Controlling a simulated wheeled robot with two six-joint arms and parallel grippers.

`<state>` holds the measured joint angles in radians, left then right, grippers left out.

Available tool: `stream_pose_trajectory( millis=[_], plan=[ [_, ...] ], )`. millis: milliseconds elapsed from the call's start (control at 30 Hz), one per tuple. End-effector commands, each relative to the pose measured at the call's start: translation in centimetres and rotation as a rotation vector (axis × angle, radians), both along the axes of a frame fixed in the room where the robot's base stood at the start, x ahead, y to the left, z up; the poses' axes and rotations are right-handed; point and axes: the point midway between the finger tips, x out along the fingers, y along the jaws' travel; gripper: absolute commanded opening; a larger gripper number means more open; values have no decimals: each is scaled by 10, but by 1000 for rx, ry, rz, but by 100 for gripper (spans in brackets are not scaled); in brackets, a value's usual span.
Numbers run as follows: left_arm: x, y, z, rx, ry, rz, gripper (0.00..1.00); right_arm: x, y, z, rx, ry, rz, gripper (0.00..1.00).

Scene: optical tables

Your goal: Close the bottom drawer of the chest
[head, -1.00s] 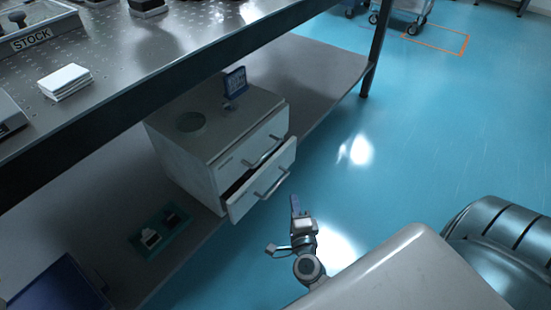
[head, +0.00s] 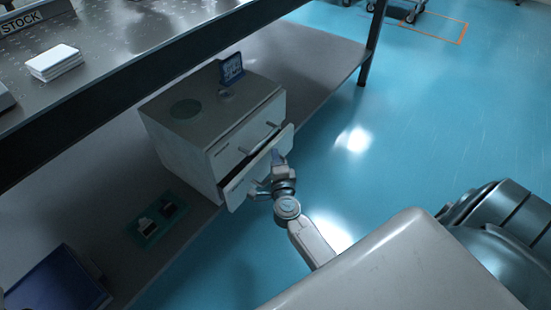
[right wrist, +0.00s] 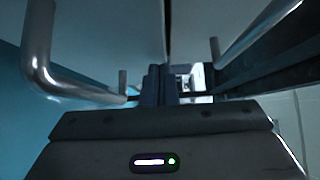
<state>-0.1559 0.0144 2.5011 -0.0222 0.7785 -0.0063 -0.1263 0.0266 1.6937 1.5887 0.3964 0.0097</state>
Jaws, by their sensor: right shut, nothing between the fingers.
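The chest (head: 178,165) is a grey-white box with two drawers, on the lower shelf of the table. Its bottom drawer (head: 237,193) stands partly out, with a dark gap behind its front. The top drawer (head: 232,145) looks shut. My right gripper (head: 276,158) is shut and empty, with its fingertips at the bottom drawer's front, near its handle; whether they touch cannot be told. In the right wrist view the shut fingers (right wrist: 160,85) point at the drawer fronts, between two bar handles. My left gripper is not in view.
A small blue-framed stand (head: 232,68) and a dark round disc (head: 186,108) are on the chest. A green board (head: 157,220) and a dark blue panel (head: 58,283) lie left on the shelf (head: 318,75).

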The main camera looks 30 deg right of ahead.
Motion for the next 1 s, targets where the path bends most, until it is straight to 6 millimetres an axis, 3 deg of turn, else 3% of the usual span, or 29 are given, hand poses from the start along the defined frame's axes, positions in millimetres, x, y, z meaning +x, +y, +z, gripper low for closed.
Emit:
stream_pose_trajectory(
  millis=[300, 633, 1000],
  plan=[
    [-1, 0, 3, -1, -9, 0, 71, 2, 1, 0, 0, 0, 0, 0],
    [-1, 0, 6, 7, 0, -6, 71, 40, 17, 1, 0, 0, 1, 0],
    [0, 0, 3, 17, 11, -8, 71, 44, 19, 3, -1, -5, 6, 0]
  ],
)
